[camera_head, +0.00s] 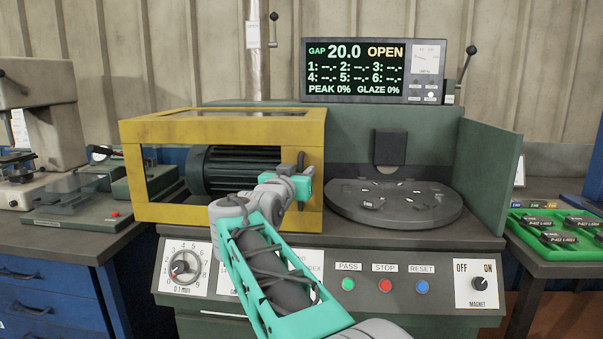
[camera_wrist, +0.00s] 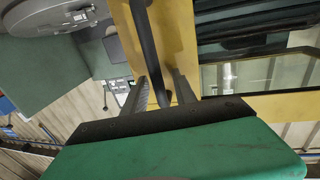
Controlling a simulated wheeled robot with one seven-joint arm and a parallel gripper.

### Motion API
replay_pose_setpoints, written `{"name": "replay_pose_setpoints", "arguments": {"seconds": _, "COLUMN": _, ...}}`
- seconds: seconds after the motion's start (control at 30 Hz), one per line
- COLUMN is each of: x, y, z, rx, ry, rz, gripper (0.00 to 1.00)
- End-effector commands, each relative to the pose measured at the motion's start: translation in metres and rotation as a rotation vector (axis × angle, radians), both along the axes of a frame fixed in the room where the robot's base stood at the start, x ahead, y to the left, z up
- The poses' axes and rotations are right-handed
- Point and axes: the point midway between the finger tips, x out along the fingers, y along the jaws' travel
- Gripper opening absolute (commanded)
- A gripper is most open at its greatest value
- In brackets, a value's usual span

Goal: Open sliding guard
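The sliding guard (camera_head: 222,128) is a yellow frame with clear panels, at the left of the green machine in the head view. It stands in front of the dark ribbed motor (camera_head: 232,170), and the round table to its right is uncovered. My gripper (camera_head: 300,165) is at the guard's right end. In the wrist view the yellow frame (camera_wrist: 187,35) carries a dark bar handle (camera_wrist: 147,45). My gripper's fingers (camera_wrist: 160,92) stand on either side of this bar, with gaps visible, so they look open around it. Contact is hard to tell.
The round table (camera_head: 395,203) has a dark block behind it and a green side wall (camera_head: 487,165) at right. The display (camera_head: 372,70) reads GAP 20.0 OPEN. Front panel buttons (camera_head: 385,286) and the magnet knob (camera_head: 479,283) lie below. A green tray (camera_head: 525,243) stands right.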

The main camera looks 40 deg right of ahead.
Motion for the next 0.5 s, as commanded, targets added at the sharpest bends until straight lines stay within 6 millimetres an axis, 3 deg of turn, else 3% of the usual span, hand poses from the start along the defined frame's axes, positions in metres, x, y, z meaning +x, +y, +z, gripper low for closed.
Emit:
{"name": "replay_pose_setpoints", "arguments": {"seconds": 0.27, "x": -0.001, "y": 0.002, "z": 0.0, "rx": 0.0, "ry": 0.0, "rz": 0.001, "gripper": 0.36}}
{"name": "replay_pose_setpoints", "arguments": {"seconds": 0.5, "x": -0.024, "y": 0.034, "z": 0.001, "rx": 0.001, "ry": -0.001, "rz": 0.006, "gripper": 0.36}}
